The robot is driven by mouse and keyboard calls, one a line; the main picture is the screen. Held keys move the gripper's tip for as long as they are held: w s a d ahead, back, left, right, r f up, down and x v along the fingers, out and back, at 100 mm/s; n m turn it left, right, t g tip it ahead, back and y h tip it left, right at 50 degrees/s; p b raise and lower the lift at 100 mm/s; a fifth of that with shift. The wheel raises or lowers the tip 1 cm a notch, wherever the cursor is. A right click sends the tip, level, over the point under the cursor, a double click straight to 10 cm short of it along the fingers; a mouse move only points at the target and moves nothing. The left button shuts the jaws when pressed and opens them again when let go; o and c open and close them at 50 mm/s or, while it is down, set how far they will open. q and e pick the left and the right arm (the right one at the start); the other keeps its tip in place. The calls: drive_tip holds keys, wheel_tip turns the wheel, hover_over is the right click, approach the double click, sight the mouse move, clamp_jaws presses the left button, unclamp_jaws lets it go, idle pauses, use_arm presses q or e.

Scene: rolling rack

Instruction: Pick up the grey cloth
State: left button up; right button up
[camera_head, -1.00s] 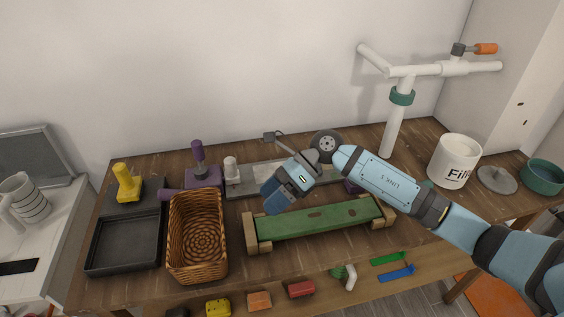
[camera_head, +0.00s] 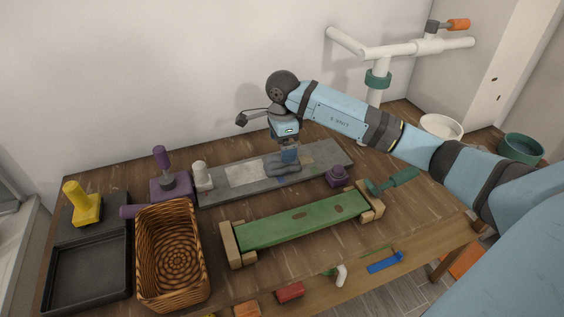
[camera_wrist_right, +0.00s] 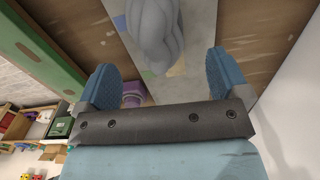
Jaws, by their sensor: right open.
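The grey cloth (camera_head: 279,168) is a small crumpled heap on a long grey board (camera_head: 219,191) towards the back of the wooden bench. My right gripper (camera_head: 289,157) points down right at the cloth and covers part of it. In the right wrist view the cloth (camera_wrist_right: 154,30) is a lumpy grey bundle ahead of and between the two blue fingers of the gripper (camera_wrist_right: 160,70). The fingers are wide apart, with nothing clamped between them. I cannot tell whether they touch the cloth. My left gripper is not in view.
A green padded board (camera_head: 290,223) on wooden blocks lies in front. A purple knob (camera_head: 338,176) and a dark green tool (camera_head: 392,181) are to the right. A wicker basket (camera_head: 148,255), black tray (camera_head: 60,281) and purple clamp (camera_head: 172,187) stand left. A white pipe stand (camera_head: 400,49) rises behind.

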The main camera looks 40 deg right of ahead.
wheel_tip(320, 180, down, 6)
drive_tip(key=shift+s+a+r+p, duration=0.1)
drive_tip(key=shift+s+r+p, duration=0.05)
drive_tip(key=shift+p, duration=0.2)
drive_tip(key=c, duration=1)
